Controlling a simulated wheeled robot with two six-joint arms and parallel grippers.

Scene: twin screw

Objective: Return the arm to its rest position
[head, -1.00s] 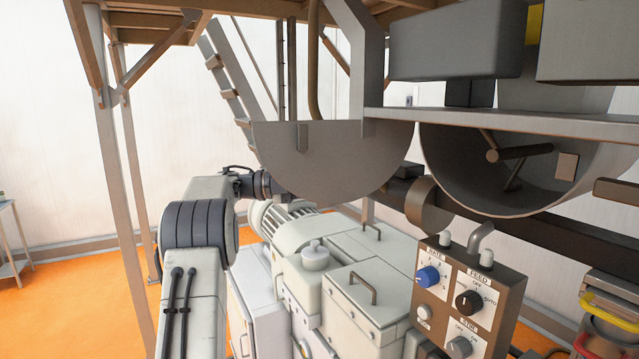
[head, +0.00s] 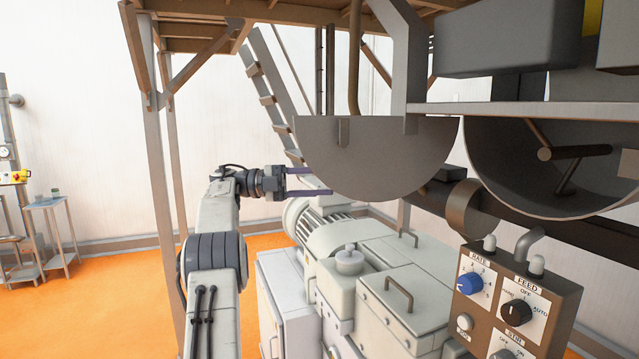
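My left arm comes in from the lower left and reaches up and forward. My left gripper (head: 309,181) points to the right with its two purple-grey fingers apart. The fingers are open, and nothing shows between them. Their tips are at the left edge of the grey half-round hopper plate (head: 375,165); I cannot tell whether they touch it or pass behind it. My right gripper and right arm are not in view.
A control box (head: 515,300) with a blue knob (head: 470,284) stands at the lower right. Below the gripper are a ribbed motor (head: 325,228) and a white machine housing (head: 405,290). A wooden-topped frame post (head: 165,200) stands behind my arm.

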